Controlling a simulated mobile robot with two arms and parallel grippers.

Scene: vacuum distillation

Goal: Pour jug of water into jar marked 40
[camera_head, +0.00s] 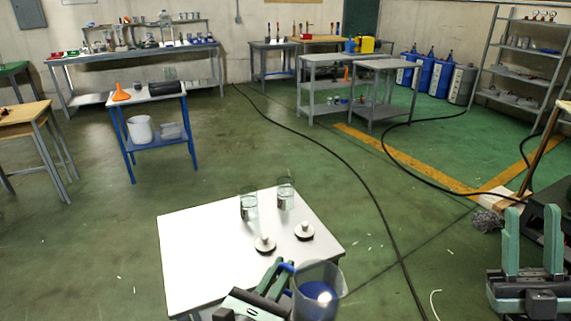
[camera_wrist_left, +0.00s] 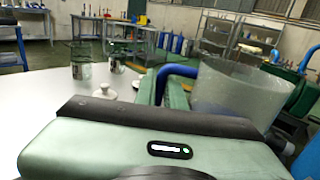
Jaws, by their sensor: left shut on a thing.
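A clear jug (camera_head: 331,277) with a blue handle is at the front right of the white table (camera_head: 190,255). My left gripper (camera_head: 284,272) is shut on its handle; the handle (camera_wrist_left: 178,71) and jug (camera_wrist_left: 232,88) also show in the left wrist view. The jug looks about upright; its water level is hard to tell. Two glass jars stand further back on the table, a left jar (camera_head: 248,207) and a right jar (camera_head: 285,194). Their markings are too small to read. My right gripper (camera_head: 533,243) is open and empty at the far right, away from the table.
Two round lids with knobs, one left (camera_head: 265,244) and one right (camera_head: 304,231), lie on the table between the jars and the jug. The table's left part is bare. A blue-framed cart (camera_head: 160,142) stands further back left. A black cable (camera_head: 372,207) runs along the floor.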

